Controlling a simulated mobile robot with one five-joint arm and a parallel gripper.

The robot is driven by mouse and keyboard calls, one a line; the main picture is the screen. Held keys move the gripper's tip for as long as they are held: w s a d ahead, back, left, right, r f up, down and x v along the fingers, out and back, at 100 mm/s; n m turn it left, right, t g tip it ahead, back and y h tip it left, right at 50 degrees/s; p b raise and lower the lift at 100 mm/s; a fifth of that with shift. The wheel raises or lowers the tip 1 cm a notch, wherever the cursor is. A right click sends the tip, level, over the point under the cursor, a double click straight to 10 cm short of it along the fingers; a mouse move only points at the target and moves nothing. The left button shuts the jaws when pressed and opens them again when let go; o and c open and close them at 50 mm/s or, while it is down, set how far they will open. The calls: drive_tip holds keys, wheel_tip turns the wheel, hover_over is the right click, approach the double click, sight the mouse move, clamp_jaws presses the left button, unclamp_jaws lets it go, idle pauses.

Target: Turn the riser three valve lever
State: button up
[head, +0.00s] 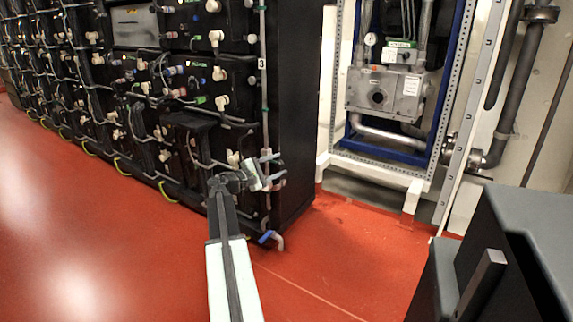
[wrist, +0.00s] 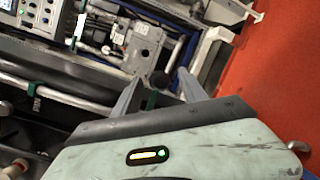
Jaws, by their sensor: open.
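A grey riser pipe (head: 263,100) marked with a small "3" runs down the front right corner of the black battery rack. Low on it is a blue valve lever (head: 266,236), beside a short grey outlet bent toward the floor. My gripper (head: 272,172) is open in front of the rack corner, above the blue lever and apart from it. In the wrist view my gripper's two fingers (wrist: 159,80) stand apart, and I see nothing clamped between them. I cannot make out the blue lever in the wrist view.
The battery rack (head: 296,110) with cables and fittings fills the left. A metal cabinet frame (head: 335,90) with a grey pump box (head: 385,95) stands behind at right. Red floor (head: 90,230) is free in front of the rack. A dark grey block (head: 530,230) is at lower right.

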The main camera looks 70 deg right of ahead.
drive_tip(key=x, duration=0.4)
drive_tip(key=shift+s+d, duration=0.1)
drive_tip(key=shift+d, duration=0.1)
clamp_jaws()
drive_tip(key=shift+a+f, duration=0.1)
idle(1.1)
